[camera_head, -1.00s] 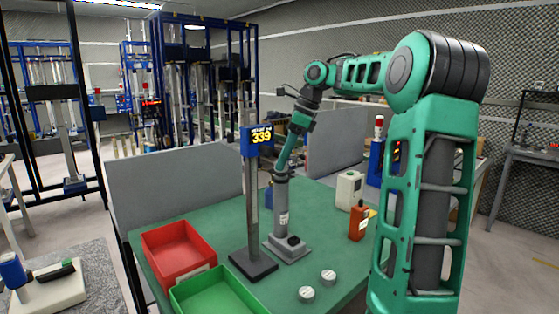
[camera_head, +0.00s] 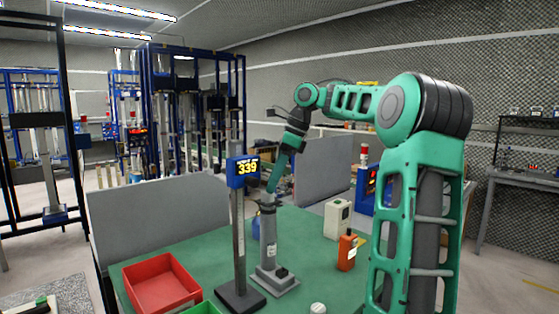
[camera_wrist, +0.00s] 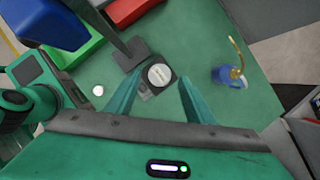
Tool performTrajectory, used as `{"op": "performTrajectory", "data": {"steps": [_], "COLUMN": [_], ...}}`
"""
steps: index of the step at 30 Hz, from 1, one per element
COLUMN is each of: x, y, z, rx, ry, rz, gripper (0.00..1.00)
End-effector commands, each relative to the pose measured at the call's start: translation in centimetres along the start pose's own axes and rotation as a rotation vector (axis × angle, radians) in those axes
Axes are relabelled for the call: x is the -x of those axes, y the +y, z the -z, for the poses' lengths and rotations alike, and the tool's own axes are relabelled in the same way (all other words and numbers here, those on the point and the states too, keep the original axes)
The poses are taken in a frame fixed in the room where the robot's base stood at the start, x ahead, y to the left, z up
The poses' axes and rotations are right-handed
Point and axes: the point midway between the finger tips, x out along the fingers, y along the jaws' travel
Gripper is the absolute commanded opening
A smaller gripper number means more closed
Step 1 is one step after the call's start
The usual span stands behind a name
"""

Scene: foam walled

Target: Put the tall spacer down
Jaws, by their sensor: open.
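A tall grey cylinder (camera_head: 268,238), which I take to be the tall spacer, stands upright on a low grey base (camera_head: 275,281). In the wrist view a pale round face (camera_wrist: 159,74), apparently its top, shows between my fingers. My gripper (camera_head: 270,191) is open just above the cylinder, with a finger on either side in the wrist view (camera_wrist: 160,82). I see nothing held. Contact between fingers and cylinder cannot be made out. A blue display (camera_head: 243,170) on a post beside the cylinder reads 339.
A red bin (camera_head: 162,283) and green bin (camera_head: 205,308) sit left on the green table. A white puck (camera_head: 318,309) lies at the front. An orange box (camera_head: 347,252) and white box (camera_head: 337,219) stand right. A blue object with a brass hook (camera_wrist: 231,76) stands near the cylinder.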

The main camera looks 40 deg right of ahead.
Motion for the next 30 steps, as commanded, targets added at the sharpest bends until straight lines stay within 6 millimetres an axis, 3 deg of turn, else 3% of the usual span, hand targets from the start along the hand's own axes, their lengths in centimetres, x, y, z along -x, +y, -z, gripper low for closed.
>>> {"op": "performTrajectory", "data": {"steps": [18, 30], "x": [7.9, 9.1], "y": [-0.1, 0.0], "z": [-0.1, -0.1], "rx": [0.001, 0.001], "ry": [-0.002, -0.001], "rz": [0.002, 0.0], "gripper": [0.48, 0.48]}}
